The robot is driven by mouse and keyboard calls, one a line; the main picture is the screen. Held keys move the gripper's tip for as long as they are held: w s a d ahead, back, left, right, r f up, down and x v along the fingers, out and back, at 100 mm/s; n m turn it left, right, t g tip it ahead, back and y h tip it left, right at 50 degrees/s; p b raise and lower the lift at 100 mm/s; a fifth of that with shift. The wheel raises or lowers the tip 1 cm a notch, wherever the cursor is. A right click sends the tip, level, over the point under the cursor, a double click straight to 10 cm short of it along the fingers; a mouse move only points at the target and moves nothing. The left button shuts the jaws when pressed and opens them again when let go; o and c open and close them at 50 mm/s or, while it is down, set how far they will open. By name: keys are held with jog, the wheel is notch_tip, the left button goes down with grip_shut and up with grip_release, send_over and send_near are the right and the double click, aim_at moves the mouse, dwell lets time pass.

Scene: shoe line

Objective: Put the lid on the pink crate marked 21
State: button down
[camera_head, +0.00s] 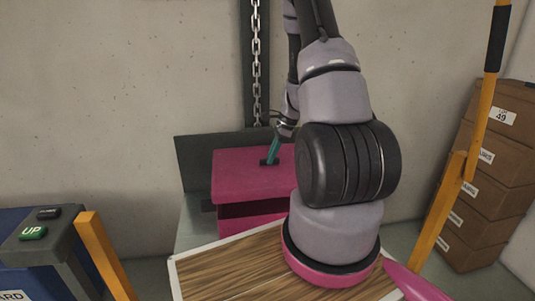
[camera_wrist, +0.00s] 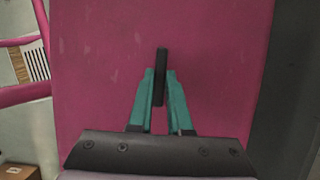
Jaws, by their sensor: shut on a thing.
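The pink lid (camera_head: 240,172) is in the middle of the head view and fills most of the wrist view (camera_wrist: 95,75). My gripper (camera_head: 268,160) has teal fingers, shut on the lid's dark upright handle (camera_wrist: 161,70). The pink crate (camera_head: 232,232) is directly below the lid. A dark band shows between the lid's front edge and the crate's front. I cannot tell whether the lid touches the crate. My arm hides the right part of both, and no number 21 is readable.
A wood-topped surface with a pale rim (camera_head: 178,268) is in front. Yellow posts (camera_head: 105,255) (camera_head: 452,205) stand at both sides. A control box with a green UP button (camera_head: 33,233) is at left. Stacked cardboard boxes (camera_head: 492,155) are at right. A chain (camera_head: 256,70) hangs behind.

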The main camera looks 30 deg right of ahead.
notch_tip(320, 180, down, 9)
jog(key=shift+r, duration=0.15)
dwell(0.6)
jog(key=shift+f, duration=0.35)
dwell(1.7)
jog(key=shift+c, duration=1.8)
grip_release()
jog(key=shift+s+r, duration=0.1)
jog(key=shift+r, duration=3.4)
